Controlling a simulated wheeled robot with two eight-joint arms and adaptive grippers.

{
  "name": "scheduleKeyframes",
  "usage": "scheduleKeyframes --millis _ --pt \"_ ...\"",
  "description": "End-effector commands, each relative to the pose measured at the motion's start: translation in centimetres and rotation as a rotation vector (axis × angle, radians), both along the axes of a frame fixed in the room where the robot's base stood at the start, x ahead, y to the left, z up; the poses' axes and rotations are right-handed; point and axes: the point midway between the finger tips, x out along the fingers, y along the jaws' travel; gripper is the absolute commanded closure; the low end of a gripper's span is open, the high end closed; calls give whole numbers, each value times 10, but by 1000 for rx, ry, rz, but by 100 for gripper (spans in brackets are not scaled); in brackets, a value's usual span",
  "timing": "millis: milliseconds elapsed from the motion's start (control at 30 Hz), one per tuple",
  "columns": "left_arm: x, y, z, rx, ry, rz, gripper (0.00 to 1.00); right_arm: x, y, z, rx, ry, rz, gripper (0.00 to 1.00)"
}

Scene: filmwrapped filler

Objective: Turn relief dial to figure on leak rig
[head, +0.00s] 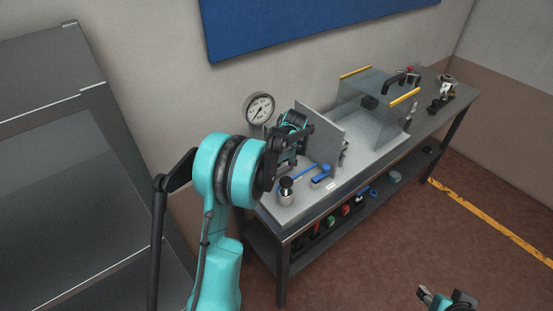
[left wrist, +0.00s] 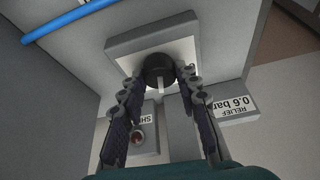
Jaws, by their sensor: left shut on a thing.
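The relief dial (left wrist: 159,70) is a dark round knob with a white pointer, on a pale square plate (left wrist: 122,47) in the left wrist view. My left gripper (left wrist: 157,84) has its two fingers on either side of the dial, shut on it. A label (left wrist: 231,107) beside it reads "RELIEF 0.6 bar". In the head view my left gripper (head: 284,150) is at the near end of the leak rig, and the dial is hidden behind my arm. My right gripper (head: 446,299) is at the bottom edge, far from the rig; its jaw state is unclear.
A round pressure gauge (head: 259,108) stands behind the rig. A grey upright panel (head: 320,131) and a clear guard box (head: 375,104) with yellow edges stand on the bench (head: 296,227).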

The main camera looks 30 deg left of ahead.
Motion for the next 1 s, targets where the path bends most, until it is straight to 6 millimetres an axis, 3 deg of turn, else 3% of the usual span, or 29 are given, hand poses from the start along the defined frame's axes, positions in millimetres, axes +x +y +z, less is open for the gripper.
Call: scheduleKeyframes --millis 400,967,1000 --pt "1 -1 0 -1 0 196 97 0 0 2 0 0 0 60" --pt "1 -1 0 -2 0 226 97 0 0 2 0 0 0 60" --pt "1 -1 0 -2 0 226 63 0 0 2 0 0 0 60"
